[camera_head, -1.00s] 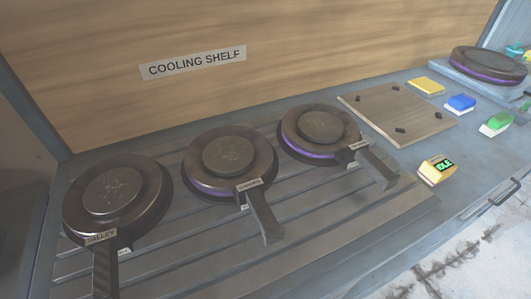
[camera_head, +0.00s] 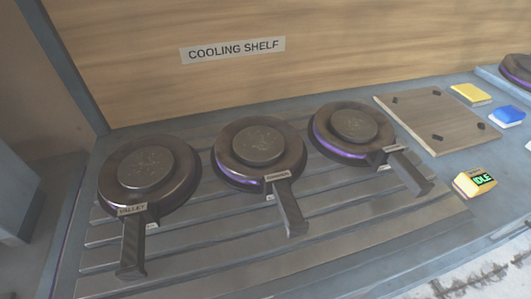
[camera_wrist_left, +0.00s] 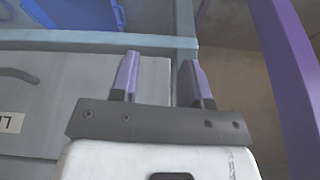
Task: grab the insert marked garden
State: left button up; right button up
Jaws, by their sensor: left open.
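Three round dark inserts with handles lie in a row on the ribbed cooling shelf (camera_head: 350,248). The left insert (camera_head: 150,172) has a label reading VALLEY. The middle insert (camera_head: 262,150) and the right insert (camera_head: 352,130) also have labels at their handles, too small to read surely, so I cannot tell which is marked garden. In the left wrist view my left gripper (camera_wrist_left: 158,78) is open and empty, in front of a grey cabinet front and away from the inserts. Neither gripper shows in the head view.
A wooden board (camera_head: 437,118) with dark pegs lies right of the inserts. A back wall (camera_head: 330,75) with a COOLING SHELF sign rises behind.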

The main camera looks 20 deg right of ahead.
pick_arm(q)
jog(key=shift+a, duration=0.1)
jog(key=o, duration=0.3)
jog(key=shift+a, duration=0.1)
jog(key=o, duration=0.6)
